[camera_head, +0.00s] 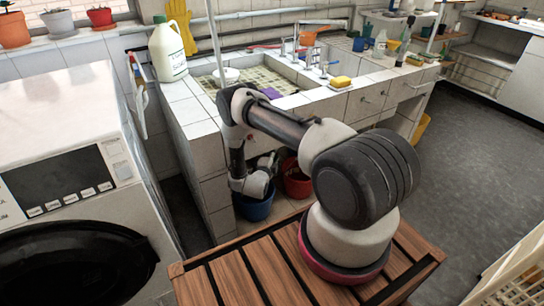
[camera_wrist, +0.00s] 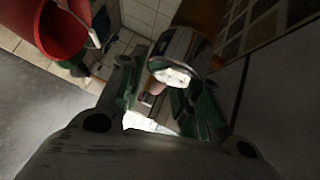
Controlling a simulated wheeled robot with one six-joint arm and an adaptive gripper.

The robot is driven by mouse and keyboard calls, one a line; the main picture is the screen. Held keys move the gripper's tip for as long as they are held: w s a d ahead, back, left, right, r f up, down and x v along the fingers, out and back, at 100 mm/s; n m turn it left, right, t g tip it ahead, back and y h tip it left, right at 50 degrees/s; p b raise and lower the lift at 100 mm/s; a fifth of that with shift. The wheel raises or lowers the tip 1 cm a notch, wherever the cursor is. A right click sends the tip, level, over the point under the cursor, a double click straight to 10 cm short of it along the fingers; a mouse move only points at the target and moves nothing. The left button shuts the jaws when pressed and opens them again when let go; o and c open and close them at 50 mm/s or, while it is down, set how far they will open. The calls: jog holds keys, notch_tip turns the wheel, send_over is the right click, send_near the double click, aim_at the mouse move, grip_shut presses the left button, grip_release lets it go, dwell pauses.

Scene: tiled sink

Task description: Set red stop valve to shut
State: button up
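I cannot make out a red stop valve for certain in either view. My gripper (camera_wrist: 156,92) is open in the wrist view, with its two dark green-tinted fingers apart. A shiny metal cylinder (camera_wrist: 186,45) with a pale end lies just beyond the fingers, close to the right one. A small pinkish-tan piece (camera_wrist: 156,87) shows in the gap between them; I cannot tell what it is or whether it is touched. In the head view my arm reaches down in front of the tiled sink (camera_head: 205,120) to the space under it, and the fingertips cannot be made out.
A red bucket (camera_head: 297,180) and a blue bucket (camera_head: 254,207) stand under the sink; the red bucket (camera_wrist: 58,28) is upper left in the wrist view. A washing machine (camera_head: 75,190) stands at left.

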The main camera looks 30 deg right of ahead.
jog(key=shift+c, duration=0.4)
grip_shut()
jog(key=shift+f+m+g+y, duration=0.4)
jog(key=shift+m+y, duration=0.2)
jog(key=shift+y, duration=0.1)
jog(key=shift+a+f+m+g+y, duration=0.2)
jog(key=shift+f+m+g+y, duration=0.2)
jog(key=shift+f+m+y, duration=0.35)
jog(key=shift+r, duration=0.1)
jog(key=shift+o, duration=0.4)
grip_release()
